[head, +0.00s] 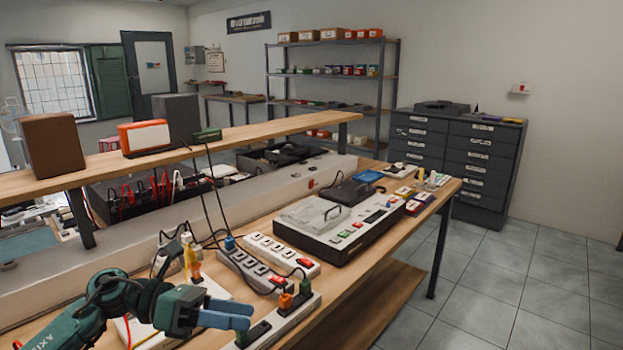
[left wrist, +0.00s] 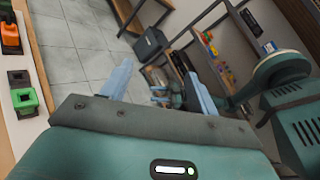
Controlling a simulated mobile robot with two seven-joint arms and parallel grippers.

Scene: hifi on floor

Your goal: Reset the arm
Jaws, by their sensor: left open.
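My left arm comes in from the lower left of the head view, teal and dark, over the front part of the workbench. My left gripper (head: 248,315) has pale blue fingers pointing right, beside a white power strip. It is empty. In the left wrist view the two blue fingers of the left gripper (left wrist: 158,86) stand well apart, with nothing held between them. Teal parts of my own body show at the right of that view. I cannot make out my right gripper in either view.
The wooden workbench (head: 395,235) carries power strips (head: 282,254) with plugs and cables close to the gripper, and a grey device (head: 340,225) farther right. A raised shelf (head: 240,136) runs behind. Dark drawer cabinets (head: 455,160) stand at the back. The tiled floor (head: 520,290) at right is clear.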

